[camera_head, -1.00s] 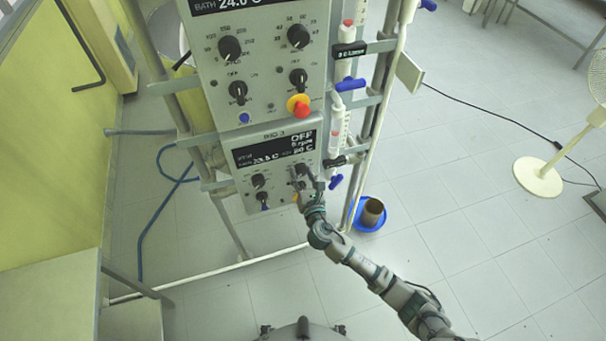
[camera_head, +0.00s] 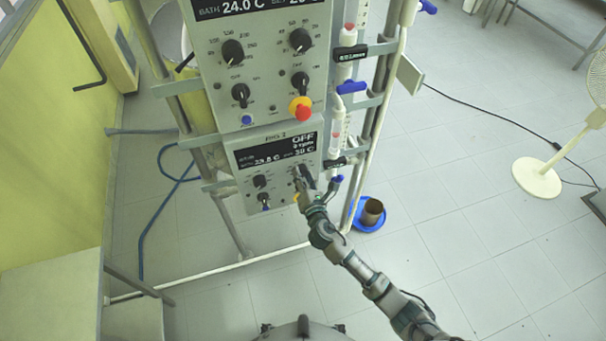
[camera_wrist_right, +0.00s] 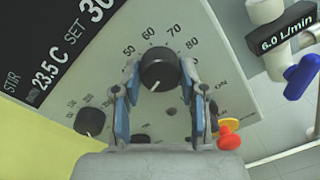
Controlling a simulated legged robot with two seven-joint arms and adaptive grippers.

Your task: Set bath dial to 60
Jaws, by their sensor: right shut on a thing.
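The bath dial (camera_wrist_right: 158,68) is a round black knob on the lower control panel (camera_wrist_right: 236,70). In the right wrist view, its numbers 50, 60, 70 and 80 show around its upper side. A white mark on the knob points down and left, away from the 60. My right gripper (camera_wrist_right: 160,80) is shut on this dial, one finger on each side. In the head view my right gripper (camera_head: 302,180) is at the right knob of the lower panel and hides most of it. The panel's display (camera_head: 275,151) reads OFF, with a set value that looks like 30 C. My left gripper is not in view.
A second, similar panel (camera_head: 262,60) is above, with a red and yellow stop button (camera_head: 302,109). A red button (camera_wrist_right: 229,137) is close to the right finger. Flow tubes with blue valves (camera_head: 352,88) stand right of the panels.

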